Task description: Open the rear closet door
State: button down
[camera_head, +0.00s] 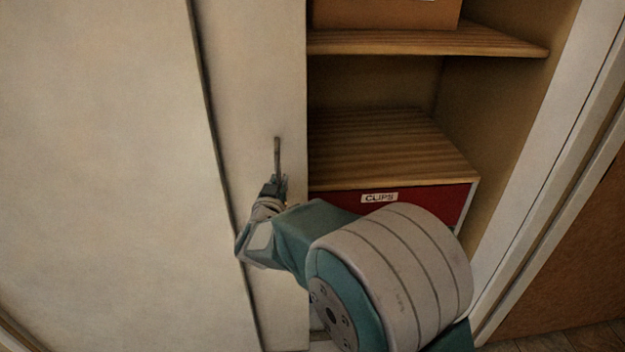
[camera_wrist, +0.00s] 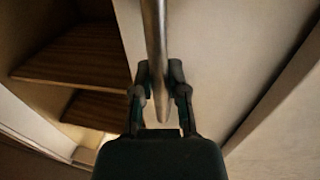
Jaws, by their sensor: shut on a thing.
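The rear closet door (camera_head: 255,70) is a cream sliding panel, partly behind another cream panel (camera_head: 110,150) on the left. The closet is open to the right of the door's edge, with shelves showing. A thin metal bar handle (camera_head: 277,155) stands upright on the door near that edge. My gripper (camera_head: 277,184) is at the handle's lower part. In the wrist view my gripper (camera_wrist: 160,90) has its two fingers on either side of the handle (camera_wrist: 155,40), shut on it. My arm hides the lower part of the opening.
The closet holds wooden shelves (camera_head: 390,145), a cardboard box (camera_head: 385,12) on the upper one and a red box labelled CLIPS (camera_head: 420,202) below. A white frame (camera_head: 545,190) bounds the opening on the right.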

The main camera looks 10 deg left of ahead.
jog(key=s+a, duration=0.3)
jog(key=a, duration=0.7)
jog(key=shift+s+a, duration=0.15)
jog(key=shift+s, duration=0.05)
jog(key=shift+r, duration=0.1)
jog(key=c, duration=0.6)
grip_release()
jog(key=shift+a, duration=0.2)
jog(key=shift+c, duration=0.2)
jog(key=shift+a, duration=0.15)
